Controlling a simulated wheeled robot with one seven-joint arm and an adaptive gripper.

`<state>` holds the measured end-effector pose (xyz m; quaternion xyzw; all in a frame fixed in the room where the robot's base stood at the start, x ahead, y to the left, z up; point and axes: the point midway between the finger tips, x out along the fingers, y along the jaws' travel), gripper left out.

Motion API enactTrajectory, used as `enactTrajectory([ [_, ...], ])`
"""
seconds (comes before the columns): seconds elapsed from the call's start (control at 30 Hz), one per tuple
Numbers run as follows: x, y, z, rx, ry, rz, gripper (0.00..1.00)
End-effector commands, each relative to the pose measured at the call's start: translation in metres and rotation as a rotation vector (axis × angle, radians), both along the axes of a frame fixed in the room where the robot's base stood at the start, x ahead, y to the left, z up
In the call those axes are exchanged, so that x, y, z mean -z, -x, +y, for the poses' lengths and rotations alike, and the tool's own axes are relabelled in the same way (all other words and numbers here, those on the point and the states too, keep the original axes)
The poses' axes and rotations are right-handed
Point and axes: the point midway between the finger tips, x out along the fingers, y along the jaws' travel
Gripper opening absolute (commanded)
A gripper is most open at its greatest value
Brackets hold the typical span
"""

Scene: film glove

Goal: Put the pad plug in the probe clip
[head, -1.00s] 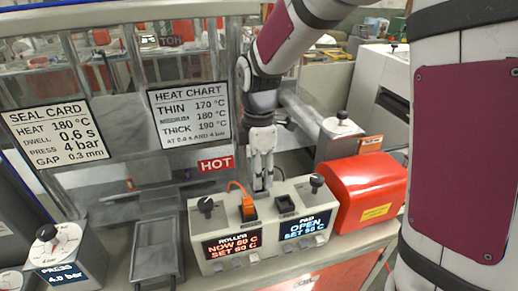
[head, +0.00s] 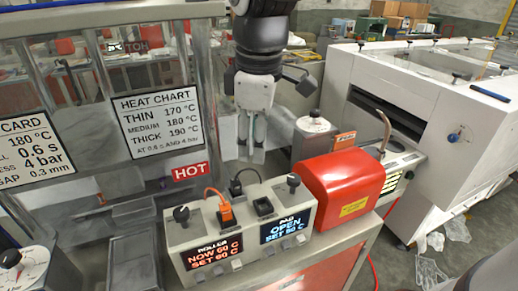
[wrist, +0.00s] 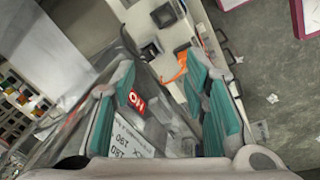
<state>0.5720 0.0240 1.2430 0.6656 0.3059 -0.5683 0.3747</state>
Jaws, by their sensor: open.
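The controller box (head: 205,243) has a ROLLER display and a PAD display that reads OPEN. An orange plug (head: 226,213) with an orange cable sits in its top. A black socket-like piece (head: 264,207) beside it looks empty. A small black plug-like piece (head: 237,188) with a dark cable shows at the box's rear edge; I cannot tell whether it is the pad plug, or what holds it. My gripper (head: 250,152) hangs open and empty behind and above the box, fingers down. The wrist view shows its teal fingers apart (wrist: 162,75). I cannot clearly identify the probe clip.
A red rounded housing (head: 340,187) stands right of the box. A grey post with a knob (head: 314,135) stands behind it. A clear guard with the heat chart (head: 157,120) and a HOT sign (head: 190,171) is at the left. An empty-looking grey tray (head: 132,255) lies left of the box.

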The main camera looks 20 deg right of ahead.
Motion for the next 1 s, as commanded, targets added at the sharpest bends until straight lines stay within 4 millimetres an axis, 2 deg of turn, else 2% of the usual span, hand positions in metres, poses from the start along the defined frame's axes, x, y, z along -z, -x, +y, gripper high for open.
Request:
enactTrajectory([
  [0.03, -0.005, 0.018, -0.004, 0.105, -0.018, -0.042, 0.41],
  [0.2, -0.008, 0.068, -0.015, 0.478, -0.119, -0.159, 0.41],
  [0.4, 0.001, 0.109, -0.023, 0.81, -0.255, -0.252, 0.41],
  [0.6, 0.008, 0.124, -0.025, 0.948, -0.322, -0.282, 0.41],
  [1.0, 0.008, 0.125, -0.025, 0.959, -0.327, -0.283, 0.41],
])
